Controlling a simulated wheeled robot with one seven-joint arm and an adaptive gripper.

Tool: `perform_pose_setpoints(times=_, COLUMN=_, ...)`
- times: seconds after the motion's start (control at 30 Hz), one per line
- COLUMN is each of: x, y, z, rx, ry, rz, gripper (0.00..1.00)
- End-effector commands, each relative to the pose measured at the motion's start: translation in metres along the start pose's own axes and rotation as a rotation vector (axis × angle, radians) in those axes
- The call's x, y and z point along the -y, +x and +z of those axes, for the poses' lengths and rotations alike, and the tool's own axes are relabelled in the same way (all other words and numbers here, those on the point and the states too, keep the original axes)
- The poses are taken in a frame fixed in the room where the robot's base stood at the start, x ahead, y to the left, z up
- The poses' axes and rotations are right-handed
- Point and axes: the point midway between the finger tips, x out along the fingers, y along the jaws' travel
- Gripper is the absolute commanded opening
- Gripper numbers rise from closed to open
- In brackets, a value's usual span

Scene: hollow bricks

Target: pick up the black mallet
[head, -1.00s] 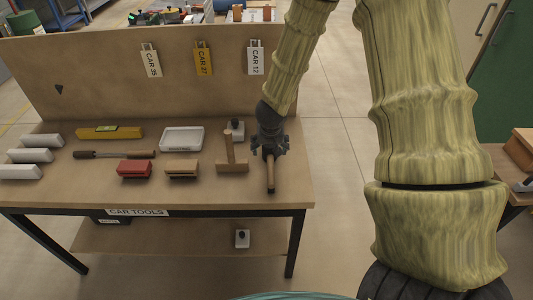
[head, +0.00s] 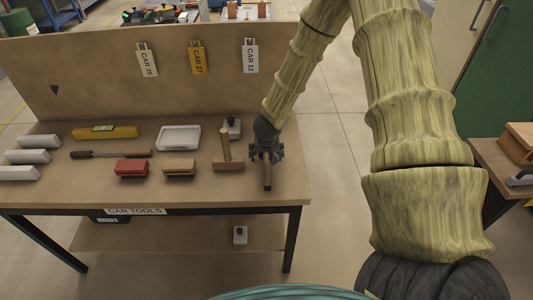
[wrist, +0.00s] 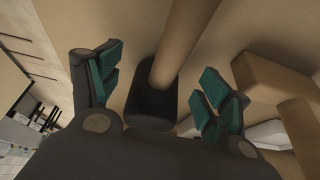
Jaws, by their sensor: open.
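The black mallet lies near the right end of the workbench, its wooden handle (head: 267,179) pointing toward the bench's front edge. In the wrist view its dark head (wrist: 152,108) and brown handle (wrist: 186,40) show between my fingers. My gripper (head: 266,154) is over the mallet's head and hides it in the head view. In the wrist view my gripper (wrist: 162,86) is open, with green-padded fingers on either side of the mallet. I see a gap on both sides and no firm contact.
A wooden T-shaped tool (head: 227,157) stands close left of my gripper, and a grey-white weight (head: 234,130) behind it. A brown block (head: 179,167), red block (head: 132,168) and white tray (head: 179,138) are farther left. The backboard (head: 110,75) rises behind.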

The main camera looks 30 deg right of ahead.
Motion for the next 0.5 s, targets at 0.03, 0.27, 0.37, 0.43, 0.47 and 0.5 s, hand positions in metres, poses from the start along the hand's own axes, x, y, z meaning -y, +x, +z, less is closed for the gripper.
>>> perform_pose_setpoints(times=0.03, x=0.000, y=0.004, z=0.000, rx=0.001, ry=0.000, rz=0.000, gripper=0.78)
perform_pose_setpoints(times=0.27, x=0.000, y=0.015, z=0.000, rx=0.000, ry=0.001, rz=-0.001, gripper=0.78)
perform_pose_setpoints(times=0.37, x=0.000, y=0.015, z=0.000, rx=0.000, ry=0.001, rz=-0.001, gripper=0.78)
perform_pose_setpoints(times=0.43, x=0.000, y=0.015, z=0.000, rx=0.000, ry=0.000, rz=-0.001, gripper=0.78)
perform_pose_setpoints(times=0.47, x=0.000, y=0.015, z=0.000, rx=0.000, ry=0.000, rz=-0.001, gripper=0.78)
perform_pose_setpoints(times=0.5, x=0.000, y=0.015, z=0.000, rx=0.000, ry=0.000, rz=0.000, gripper=0.78)
